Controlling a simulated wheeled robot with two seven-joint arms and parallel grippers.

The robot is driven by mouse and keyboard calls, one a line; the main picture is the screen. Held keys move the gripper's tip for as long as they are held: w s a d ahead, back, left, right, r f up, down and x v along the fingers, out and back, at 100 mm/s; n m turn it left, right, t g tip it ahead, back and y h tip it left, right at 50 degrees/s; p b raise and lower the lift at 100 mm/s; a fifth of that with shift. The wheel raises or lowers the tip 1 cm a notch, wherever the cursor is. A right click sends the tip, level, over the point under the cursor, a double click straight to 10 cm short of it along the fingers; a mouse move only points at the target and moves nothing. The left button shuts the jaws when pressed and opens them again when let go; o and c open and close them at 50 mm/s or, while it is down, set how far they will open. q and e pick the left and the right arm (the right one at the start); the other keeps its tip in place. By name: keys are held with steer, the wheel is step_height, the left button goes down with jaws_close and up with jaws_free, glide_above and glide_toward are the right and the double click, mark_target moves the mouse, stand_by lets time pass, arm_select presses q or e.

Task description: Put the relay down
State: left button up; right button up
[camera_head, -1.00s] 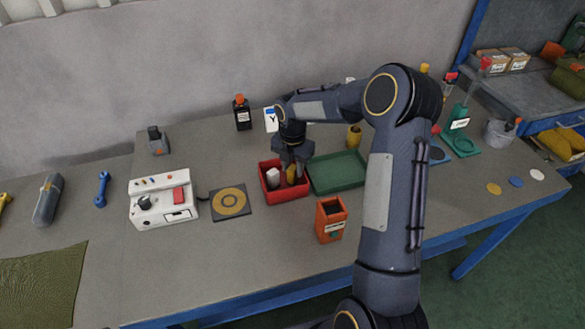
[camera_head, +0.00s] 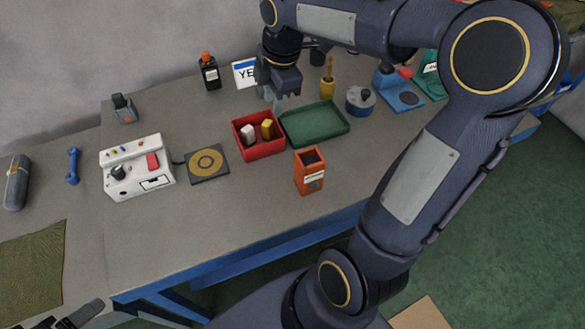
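A red tray (camera_head: 262,154) stands on the grey bench and holds two small blocks. The yellow block (camera_head: 267,129), which appears to be the relay, stands upright in its right part. A white block (camera_head: 248,134) stands to its left. My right gripper (camera_head: 273,101) is above and behind the red tray, clear of both blocks. Its fingers look apart with nothing between them. Part of my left gripper (camera_head: 72,317) shows at the bottom left edge, cut off, and its opening cannot be made out.
A green tray (camera_head: 318,137) stands right of the red one, and an orange box (camera_head: 309,181) in front. A white control unit (camera_head: 137,177) and a dark pad with a yellow ring (camera_head: 207,176) lie left. A black bottle (camera_head: 209,73) stands behind.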

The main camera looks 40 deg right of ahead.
steer(key=s+a+f+m+t+y, duration=0.1)
steer(key=s+a+m, duration=0.3)
steer(key=s+m, duration=0.5)
steer(key=s+a+f+m+t+y, duration=0.2)
steer(key=s+a+m, duration=0.2)
steer(key=s+m, duration=0.4)
steer(key=shift+s+a+m+t, duration=0.15)
steer(key=shift+s+m+t, duration=0.25)
steer(key=shift+s, duration=0.65)
steer(key=shift+f, duration=0.1)
